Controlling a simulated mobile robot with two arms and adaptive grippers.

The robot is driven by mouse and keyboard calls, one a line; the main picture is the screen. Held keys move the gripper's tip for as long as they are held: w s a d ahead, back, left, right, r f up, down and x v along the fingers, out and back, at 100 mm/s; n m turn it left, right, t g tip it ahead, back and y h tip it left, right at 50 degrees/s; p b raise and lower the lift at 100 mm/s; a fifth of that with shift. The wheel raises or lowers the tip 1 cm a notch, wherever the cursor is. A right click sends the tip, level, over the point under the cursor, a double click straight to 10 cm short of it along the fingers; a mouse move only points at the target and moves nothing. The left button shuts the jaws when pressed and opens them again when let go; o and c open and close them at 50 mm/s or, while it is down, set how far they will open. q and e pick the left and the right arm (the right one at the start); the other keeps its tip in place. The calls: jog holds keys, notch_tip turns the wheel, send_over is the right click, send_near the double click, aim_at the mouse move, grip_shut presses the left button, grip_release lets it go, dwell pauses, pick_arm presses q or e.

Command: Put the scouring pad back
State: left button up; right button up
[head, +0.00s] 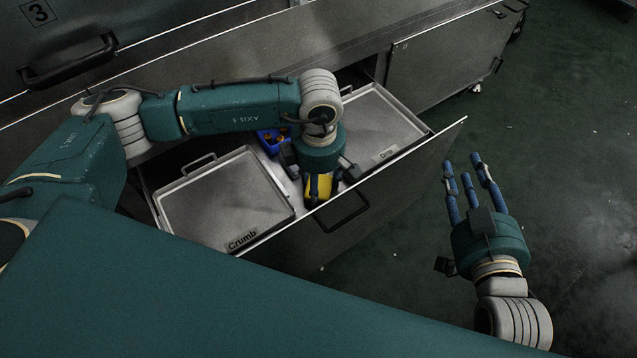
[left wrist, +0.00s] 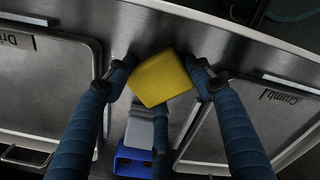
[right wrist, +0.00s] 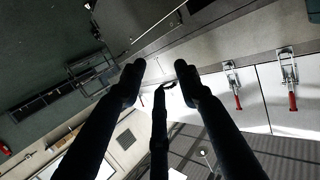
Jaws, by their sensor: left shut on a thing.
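The scouring pad is a yellow block (left wrist: 162,78), seen between the fingertips of my left gripper (left wrist: 160,80) in the left wrist view. It also shows in the head view (head: 318,188), low between the two trays of the open drawer (head: 290,250). My left gripper (head: 320,184) points down into this gap and is shut on the pad, near the drawer front. I cannot tell whether the pad touches the drawer floor. My right gripper (head: 466,168) is open and empty, over the floor to the right of the drawer.
The Crumb tray (head: 222,198) lies on the left and the Drip tray (head: 385,128) on the right. A blue bin (head: 268,145) with orange bits and a grey block (left wrist: 143,132) stand between them. The drawer front has a black handle (head: 343,215).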

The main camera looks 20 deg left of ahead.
pick_arm(q)
jog(key=o, duration=0.7)
pick_arm(e)
jog(key=shift+r, duration=0.15)
pick_arm(q)
jog(key=shift+o, duration=0.2)
pick_arm(e)
jog(key=shift+a, duration=0.1)
